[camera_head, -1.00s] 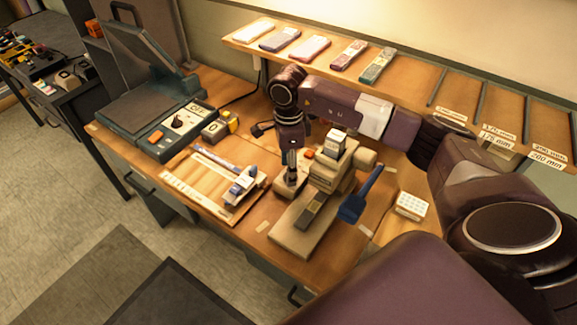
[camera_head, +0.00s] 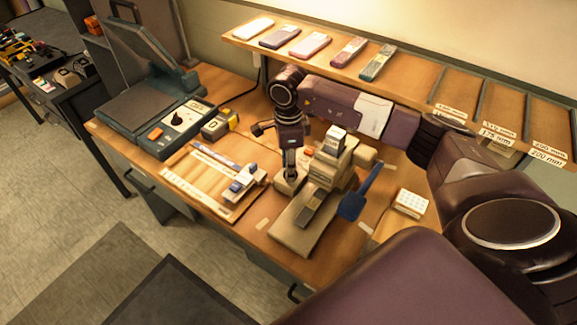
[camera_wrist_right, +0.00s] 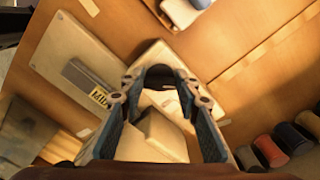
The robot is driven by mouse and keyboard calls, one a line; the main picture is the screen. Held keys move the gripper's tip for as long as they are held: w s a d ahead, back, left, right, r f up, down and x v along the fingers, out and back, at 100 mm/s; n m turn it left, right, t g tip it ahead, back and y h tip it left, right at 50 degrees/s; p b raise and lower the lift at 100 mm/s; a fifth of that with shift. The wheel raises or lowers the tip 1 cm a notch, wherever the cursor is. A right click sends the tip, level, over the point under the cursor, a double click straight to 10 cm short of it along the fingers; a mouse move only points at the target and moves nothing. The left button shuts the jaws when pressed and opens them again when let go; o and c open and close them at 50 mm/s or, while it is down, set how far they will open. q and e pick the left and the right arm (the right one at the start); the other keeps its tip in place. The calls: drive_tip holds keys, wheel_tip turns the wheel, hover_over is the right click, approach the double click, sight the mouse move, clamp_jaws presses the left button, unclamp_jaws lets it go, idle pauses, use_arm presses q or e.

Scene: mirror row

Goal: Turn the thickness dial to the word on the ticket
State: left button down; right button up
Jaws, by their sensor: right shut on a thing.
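My right gripper (camera_head: 289,175) points down at the left part of the beige machine (camera_head: 300,228) on the bench. In the right wrist view its two fingers (camera_wrist_right: 160,97) stand wide apart, shut on a dark round part (camera_wrist_right: 160,74) on a low beige block. I take this part for the thickness dial; its pointer and words are not readable. A grey bar with a pale label (camera_wrist_right: 99,97) lies on the machine's base beside it. The label seems to read MID; I cannot tell whether it is the ticket. My left gripper is out of view.
A laminator-like machine (camera_head: 140,105) with a black knob (camera_head: 178,117) stands at the left. A wooden board (camera_head: 195,190) lies in front of it. A blue paddle-shaped lever (camera_head: 355,202) sticks out right of the beige machine. A shelf (camera_head: 415,82) runs behind, above the bench.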

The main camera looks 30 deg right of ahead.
drive_tip(key=m+b, duration=0.1)
drive_tip(key=m, duration=0.3)
drive_tip(key=shift+w+b, duration=0.15)
drive_tip(key=shift+b, duration=0.2)
drive_tip(key=shift+d+r+m+b, duration=0.15)
drive_tip(key=shift+m+b, duration=0.35)
drive_tip(key=shift+m, duration=1.7)
drive_tip(key=shift+w, duration=0.1)
drive_tip(key=o, duration=1.2)
drive_tip(key=shift+c, duration=0.2)
wheel_tip(320, 180, up, 12)
